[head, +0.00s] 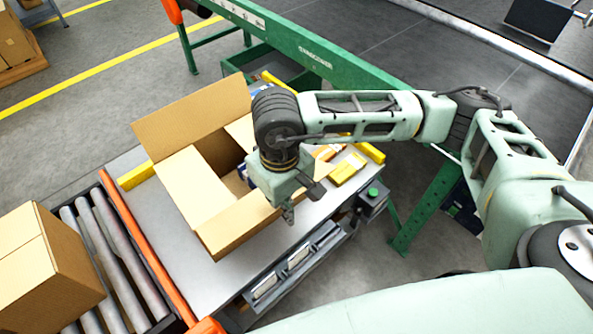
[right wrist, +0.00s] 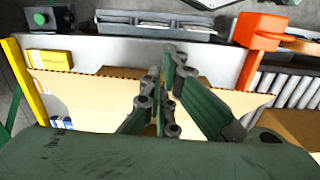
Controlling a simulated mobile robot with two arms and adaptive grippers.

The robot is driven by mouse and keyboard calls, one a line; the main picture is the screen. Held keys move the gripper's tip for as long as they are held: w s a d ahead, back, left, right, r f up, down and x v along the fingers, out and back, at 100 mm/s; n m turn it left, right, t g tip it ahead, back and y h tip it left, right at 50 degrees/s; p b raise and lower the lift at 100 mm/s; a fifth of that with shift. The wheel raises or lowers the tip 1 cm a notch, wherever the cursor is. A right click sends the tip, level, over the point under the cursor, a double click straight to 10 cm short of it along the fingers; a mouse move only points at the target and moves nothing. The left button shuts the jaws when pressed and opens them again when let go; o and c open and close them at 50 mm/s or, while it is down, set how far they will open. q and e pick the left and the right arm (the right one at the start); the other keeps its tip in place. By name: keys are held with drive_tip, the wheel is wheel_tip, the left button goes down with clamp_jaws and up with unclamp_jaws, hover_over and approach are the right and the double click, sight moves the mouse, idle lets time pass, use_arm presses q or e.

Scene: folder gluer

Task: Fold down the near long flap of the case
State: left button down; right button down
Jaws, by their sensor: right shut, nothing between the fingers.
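The case (head: 217,245) is an open brown cardboard box on the grey table. Its far long flap (head: 190,117) stands up and leans outward. Its near long flap (head: 240,222) also stands up, slanting, along the front side. A short flap (head: 187,185) lies inward over the left end. My right gripper (head: 288,213) is shut and empty, pointing down at the near flap's right part. In the right wrist view, the shut fingers (right wrist: 168,62) overlap the near flap (right wrist: 100,92); whether they touch it I cannot tell. My left gripper is not in view.
Roller conveyor (head: 105,255) with a closed carton (head: 45,265) lies at left. A yellow box (head: 347,168) and a green button box (head: 372,193) are right of the case. A green machine beam (head: 290,40) runs behind. Grey trays (head: 297,258) hang at the table's front edge.

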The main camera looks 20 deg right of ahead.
drive_tip(key=w+a+b, duration=0.1)
drive_tip(key=w+b, duration=0.1)
drive_tip(key=w, duration=0.1)
drive_tip(key=w+b, duration=0.1)
drive_tip(key=w, duration=0.2)
drive_tip(key=w+a+b, duration=0.1)
drive_tip(key=w+b, duration=0.1)
drive_tip(key=w, duration=0.1)
drive_tip(key=shift+w+a+b, duration=0.1)
drive_tip(key=shift+a+b, duration=0.2)
drive_tip(key=shift+a, duration=0.05)
drive_tip(key=shift+w+a+r, duration=0.15)
drive_tip(key=shift+w+r, duration=0.05)
drive_tip(key=shift+w, duration=0.35)
